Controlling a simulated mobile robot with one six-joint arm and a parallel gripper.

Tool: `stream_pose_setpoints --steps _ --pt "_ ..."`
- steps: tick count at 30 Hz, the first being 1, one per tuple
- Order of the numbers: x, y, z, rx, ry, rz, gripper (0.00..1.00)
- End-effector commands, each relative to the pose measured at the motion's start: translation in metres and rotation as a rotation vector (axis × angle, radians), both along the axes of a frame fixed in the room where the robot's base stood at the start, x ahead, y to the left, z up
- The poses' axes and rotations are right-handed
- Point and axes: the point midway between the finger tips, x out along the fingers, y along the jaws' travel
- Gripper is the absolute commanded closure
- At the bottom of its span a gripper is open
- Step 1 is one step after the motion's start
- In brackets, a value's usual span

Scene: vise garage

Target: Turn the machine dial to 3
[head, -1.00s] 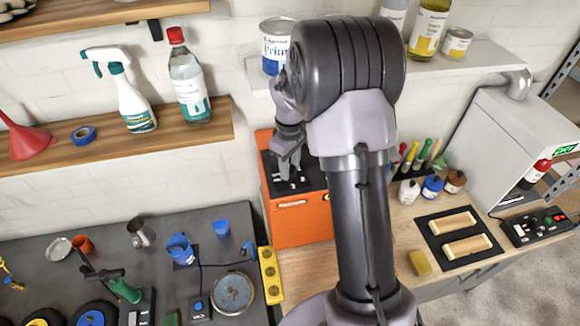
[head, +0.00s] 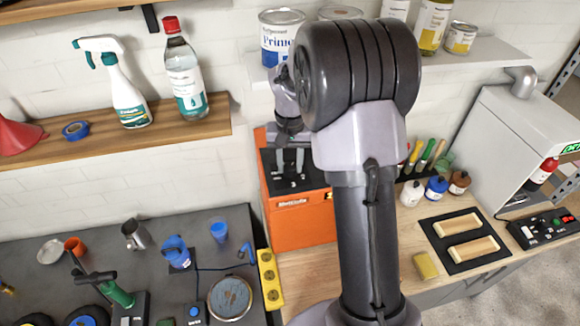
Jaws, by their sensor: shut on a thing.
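The machine is an orange box (head: 302,222) with a black top panel (head: 315,175), standing on the wooden bench against the wall. Small white marks show on the panel; a "3" seems to lie near its front edge. My gripper (head: 290,168) is over this panel, its two grey fingers pointing down. It is shut on the machine dial, which is mostly hidden by the fingers. I cannot read the dial's pointer. My own arm covers the right side of the machine.
A yellow power strip (head: 269,278) lies left of the machine. A black tray (head: 440,240) with two wooden blocks, a yellow sponge (head: 426,265) and small bottles (head: 437,188) are to the right. A shelf with a primer can (head: 280,22) is above.

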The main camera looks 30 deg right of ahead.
Motion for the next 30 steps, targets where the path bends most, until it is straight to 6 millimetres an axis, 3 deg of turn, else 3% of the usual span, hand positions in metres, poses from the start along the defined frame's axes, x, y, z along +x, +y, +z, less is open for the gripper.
stream_pose_setpoints --steps 30 --pt "0.0010 -0.0005 -0.0009 -0.001 -0.004 -0.962 1.00"
